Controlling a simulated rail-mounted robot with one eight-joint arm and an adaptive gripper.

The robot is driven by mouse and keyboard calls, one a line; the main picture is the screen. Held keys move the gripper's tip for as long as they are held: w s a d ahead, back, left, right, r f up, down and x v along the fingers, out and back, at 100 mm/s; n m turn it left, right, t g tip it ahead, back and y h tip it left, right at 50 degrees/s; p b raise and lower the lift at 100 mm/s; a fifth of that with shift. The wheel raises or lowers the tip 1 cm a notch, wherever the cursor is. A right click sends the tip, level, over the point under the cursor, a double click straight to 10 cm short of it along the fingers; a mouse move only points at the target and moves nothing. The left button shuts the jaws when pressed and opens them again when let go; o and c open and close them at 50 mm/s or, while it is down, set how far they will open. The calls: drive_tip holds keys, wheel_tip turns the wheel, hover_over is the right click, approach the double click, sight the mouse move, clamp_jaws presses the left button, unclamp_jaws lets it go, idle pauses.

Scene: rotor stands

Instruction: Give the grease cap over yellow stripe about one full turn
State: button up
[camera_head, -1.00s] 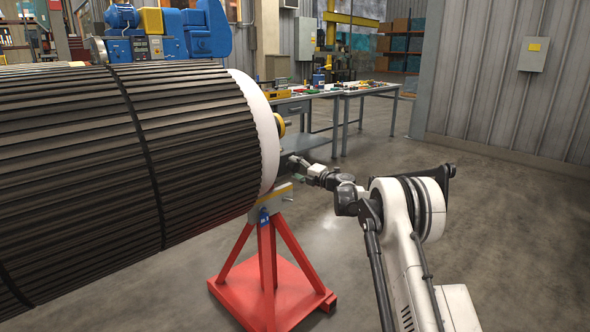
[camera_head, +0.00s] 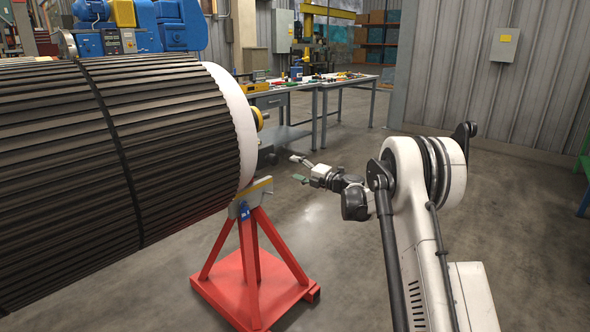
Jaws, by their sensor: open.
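The dark ribbed rotor (camera_head: 120,140) lies across the left, with a white end ring (camera_head: 232,120). A yellow round part (camera_head: 257,118) juts out from its end face. A yellow stripe (camera_head: 260,185) runs along the top of the red stand's grey cradle. I cannot make out the grease cap; the end face is turned mostly away from me. My gripper (camera_head: 295,168) is open and empty, its two fingers spread and pointing left. It is to the right of the rotor end with a visible gap, and appears to touch nothing.
The red stand (camera_head: 250,285) bears the rotor's end, its base spreading on the floor. Workbenches (camera_head: 300,88) with small items stand behind. Blue machinery (camera_head: 150,28) is at the back left. The concrete floor to the right of the stand is clear.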

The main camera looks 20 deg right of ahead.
sight(276, 161)
drive_tip(key=w+a+m, duration=0.2)
drive_tip(key=w+m, duration=0.1)
drive_tip(key=m, duration=0.4)
drive_tip(key=w+a+m, duration=0.2)
drive_tip(key=w+m, duration=0.1)
drive_tip(key=m, duration=0.3)
drive_tip(key=w+a+m, duration=0.2)
drive_tip(key=w+m, duration=0.1)
drive_tip(key=m, duration=0.4)
drive_tip(key=shift+w+a+m+b, duration=0.3)
drive_tip(key=shift+b, duration=0.05)
idle(1.4)
